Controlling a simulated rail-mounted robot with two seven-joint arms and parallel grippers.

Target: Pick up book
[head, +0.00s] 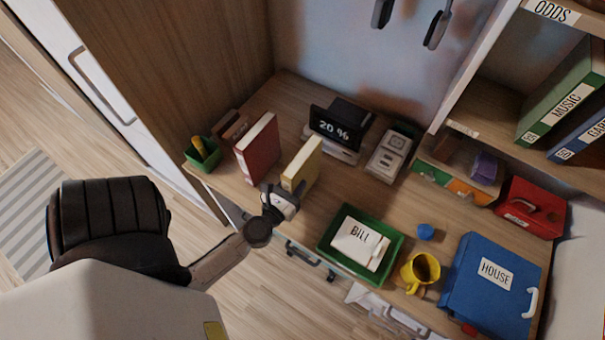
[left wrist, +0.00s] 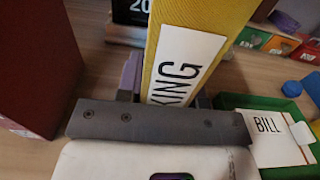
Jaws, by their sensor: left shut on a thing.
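A yellow book (head: 302,165) stands upright on the wooden desk, with a white label on its spine ending in "KING" in the left wrist view (left wrist: 183,67). My left gripper (head: 282,196) is at the near, spine end of this book and is shut on it. In the left wrist view the book rises between the fingers, and the gripper's grey body hides its lower part. I cannot tell whether the book's bottom still touches the desk. My right gripper is not in view.
A red book (head: 257,148) stands left of the yellow one. A green pen cup (head: 203,154) is farther left. A display reading "20 %" (head: 333,129) stands behind. A green tray (head: 331,236), yellow mug (head: 420,272) and blue "HOUSE" box (head: 478,305) lie to the right.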

